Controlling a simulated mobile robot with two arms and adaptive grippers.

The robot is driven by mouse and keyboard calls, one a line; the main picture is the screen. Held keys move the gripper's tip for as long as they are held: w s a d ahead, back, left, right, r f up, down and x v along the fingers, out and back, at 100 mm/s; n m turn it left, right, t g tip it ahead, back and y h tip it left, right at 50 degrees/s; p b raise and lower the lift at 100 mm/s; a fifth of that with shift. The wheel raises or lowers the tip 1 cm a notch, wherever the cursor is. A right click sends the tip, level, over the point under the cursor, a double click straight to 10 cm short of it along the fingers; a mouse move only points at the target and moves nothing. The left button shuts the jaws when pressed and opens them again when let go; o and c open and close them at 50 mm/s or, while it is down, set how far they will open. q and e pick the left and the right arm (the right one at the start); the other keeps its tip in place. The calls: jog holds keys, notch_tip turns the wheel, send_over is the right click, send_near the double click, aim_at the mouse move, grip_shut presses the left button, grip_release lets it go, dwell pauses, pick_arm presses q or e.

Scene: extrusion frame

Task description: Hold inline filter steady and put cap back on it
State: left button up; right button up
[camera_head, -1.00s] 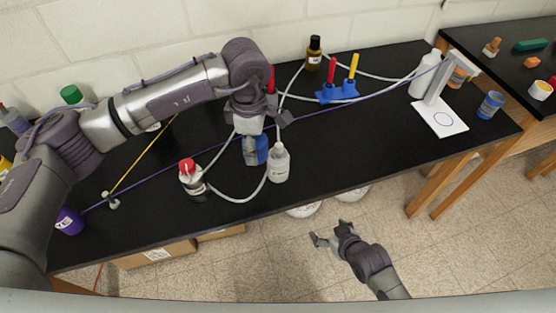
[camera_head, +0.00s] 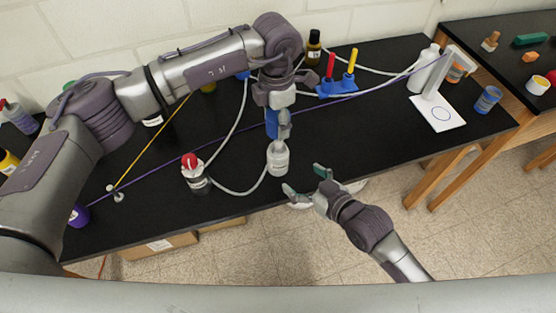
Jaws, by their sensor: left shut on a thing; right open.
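A small white labelled vessel (camera_head: 278,160), perhaps the inline filter, stands upright near the front edge of the black bench. A clear hose reaches its left side. My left gripper (camera_head: 279,125) points down directly above it, shut on a blue piece (camera_head: 271,124), perhaps the cap. The fingers hide the vessel's top, so I cannot tell whether the blue piece touches it. My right gripper (camera_head: 306,182) is open and empty just in front of the vessel, its fingers spread to either side and apart from it.
A red-capped bottle (camera_head: 195,174) with hoses stands left of the vessel. A blue rack (camera_head: 338,86) with red and yellow handles and a dark bottle (camera_head: 313,48) stand behind. A white stand (camera_head: 437,112) is at right. Bench between is clear.

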aim_at(277, 142)
jog(key=x, duration=1.1)
jog(key=shift+w+a, duration=0.1)
jog(key=shift+w, duration=0.05)
grip_shut()
pick_arm(q)
jog(key=shift+f, duration=2.5)
jog(key=shift+f, duration=0.9)
jog(key=shift+f, duration=0.6)
pick_arm(e)
jog(key=shift+f, duration=0.1)
